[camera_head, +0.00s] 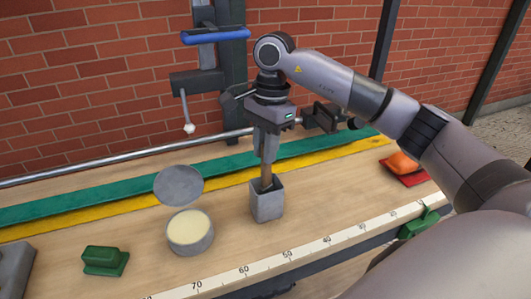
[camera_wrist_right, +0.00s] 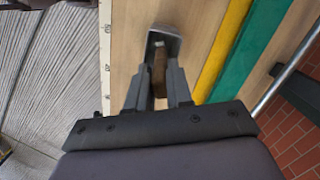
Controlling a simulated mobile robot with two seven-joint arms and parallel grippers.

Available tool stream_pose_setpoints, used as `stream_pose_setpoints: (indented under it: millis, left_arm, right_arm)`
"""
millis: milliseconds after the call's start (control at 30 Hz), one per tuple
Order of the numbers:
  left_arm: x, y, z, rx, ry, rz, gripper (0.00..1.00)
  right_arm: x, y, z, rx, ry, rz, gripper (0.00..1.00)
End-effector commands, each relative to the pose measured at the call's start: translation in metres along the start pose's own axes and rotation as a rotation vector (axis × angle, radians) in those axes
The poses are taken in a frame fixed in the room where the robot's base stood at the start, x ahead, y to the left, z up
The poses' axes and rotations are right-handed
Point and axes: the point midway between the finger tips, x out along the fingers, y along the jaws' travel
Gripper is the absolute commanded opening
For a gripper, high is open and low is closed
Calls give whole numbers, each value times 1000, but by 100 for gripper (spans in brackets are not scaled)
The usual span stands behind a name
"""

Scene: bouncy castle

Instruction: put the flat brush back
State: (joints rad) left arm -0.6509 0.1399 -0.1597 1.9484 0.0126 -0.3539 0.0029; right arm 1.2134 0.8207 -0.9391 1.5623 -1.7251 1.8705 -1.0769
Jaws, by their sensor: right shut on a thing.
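The flat brush shows as a brown handle (camera_head: 266,177) below my right gripper (camera_head: 267,160), which is shut on it. The handle points down into the mouth of a square grey holder (camera_head: 267,204) standing on the bench. The brush's lower end is hidden by the holder's wall. In the right wrist view the brown brush (camera_wrist_right: 159,75) lies between the fingers of my right gripper (camera_wrist_right: 160,92), with the grey holder (camera_wrist_right: 171,39) just beyond. I cannot tell if the brush touches the holder's bottom. My left gripper is not in view.
An open round tin (camera_head: 190,232) with pale contents stands left of the holder, its grey lid (camera_head: 178,185) behind. A green block (camera_head: 105,260) lies at front left. An orange item (camera_head: 402,162) lies on a red piece at right. A white ruler strip (camera_head: 300,254) runs along the front edge.

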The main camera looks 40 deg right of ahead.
Motion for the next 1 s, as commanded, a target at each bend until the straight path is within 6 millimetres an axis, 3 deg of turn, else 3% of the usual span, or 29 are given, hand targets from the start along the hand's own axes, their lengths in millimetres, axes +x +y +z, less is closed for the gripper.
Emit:
stream_pose_setpoints:
  millis: [100,467,500,567,867,1000]
  left_arm:
    - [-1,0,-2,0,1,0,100]
    - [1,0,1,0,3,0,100]
    - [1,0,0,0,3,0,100]
    - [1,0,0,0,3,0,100]
    - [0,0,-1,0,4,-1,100]
    - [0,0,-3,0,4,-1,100]
  right_arm:
    - [16,1,-2,0,-1,3,0]
    - [22,0,-2,0,0,0,0]
    - [21,0,-2,0,0,0,27]
    - [20,0,-2,0,0,0,46]
    - [20,0,-2,0,0,0,46]
    - [10,0,-2,1,0,-3,46]
